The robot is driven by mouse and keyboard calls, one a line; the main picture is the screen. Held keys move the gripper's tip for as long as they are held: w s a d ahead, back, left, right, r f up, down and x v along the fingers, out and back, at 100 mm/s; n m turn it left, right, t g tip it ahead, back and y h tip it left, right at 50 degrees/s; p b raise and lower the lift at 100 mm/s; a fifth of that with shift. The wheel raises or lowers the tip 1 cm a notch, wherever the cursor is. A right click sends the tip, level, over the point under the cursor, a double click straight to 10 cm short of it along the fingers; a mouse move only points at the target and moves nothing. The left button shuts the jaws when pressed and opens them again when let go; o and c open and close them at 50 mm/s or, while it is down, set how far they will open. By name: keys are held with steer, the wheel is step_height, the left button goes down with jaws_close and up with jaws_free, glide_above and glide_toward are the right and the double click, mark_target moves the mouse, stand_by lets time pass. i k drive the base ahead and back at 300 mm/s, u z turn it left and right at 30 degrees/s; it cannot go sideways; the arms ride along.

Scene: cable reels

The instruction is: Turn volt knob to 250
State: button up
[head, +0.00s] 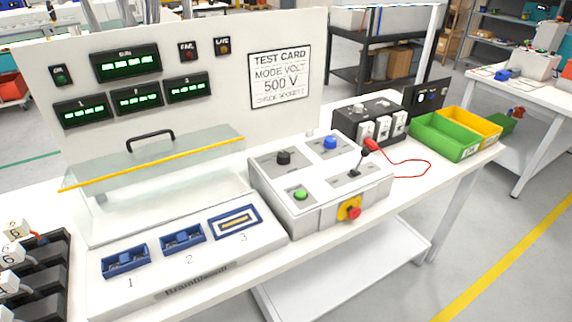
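A grey-white control box (310,215) stands on the bench at the middle of the head view. Its sloped top carries a black knob (283,157) at the back left and a blue knob (330,142) at the back right. Their labels and pointer settings are too small to read, so I cannot tell which one is the volt knob. A test card (280,77) on the upright white panel reads "MODE VOLT 500 V". My gripper is not in view.
The box also has a green button (300,194), a black lever (357,172) and a red-yellow stop button (350,209). A clear hinged cover (160,160) stands left; green bin (440,138) right.

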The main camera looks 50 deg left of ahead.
mark_target(330, 142)
steer(key=u, duration=1.7)
